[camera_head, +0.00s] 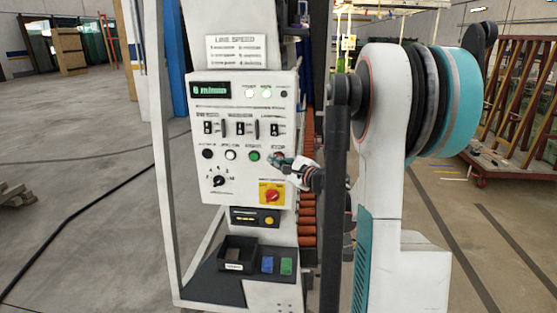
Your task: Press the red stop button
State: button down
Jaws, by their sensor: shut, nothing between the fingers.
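The white control panel (240,125) faces me in the middle of the head view. Its lower button row has a black button (207,153), a white button (230,155) and a green button (254,156). A small label at the right end of that row appears to read stop. My gripper (277,161) is shut and empty, its tips in front of the panel just under that label. The gripper covers the place of the red stop button, so I cannot make the button out or tell whether the tips touch it.
A red rotary switch on a yellow plate (271,194) sits just below my gripper. A black selector knob (218,181) is lower left. A green display (209,89) and several small switches are above. A black bin (237,252) stands on the ledge below. The floor at left is mostly clear.

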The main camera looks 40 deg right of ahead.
jog(key=shift+w+d, duration=0.1)
dwell(0.3)
jog(key=shift+w+d, duration=0.2)
jog(key=shift+d, duration=0.05)
jog(key=shift+w+d, duration=0.35)
jog(key=shift+d, duration=0.05)
dwell(1.0)
jog(key=shift+s+a, duration=0.1)
jog(key=shift+s+a+b, duration=0.35)
jog(key=shift+s+a, duration=0.15)
jog(key=shift+a, duration=0.15)
jog(key=shift+s, duration=0.1)
jog(key=s+a, duration=0.1)
jog(key=a, duration=0.1)
jog(key=s+a, duration=0.1)
jog(key=s, duration=0.1)
jog(key=shift+a, duration=0.4)
dwell(0.9)
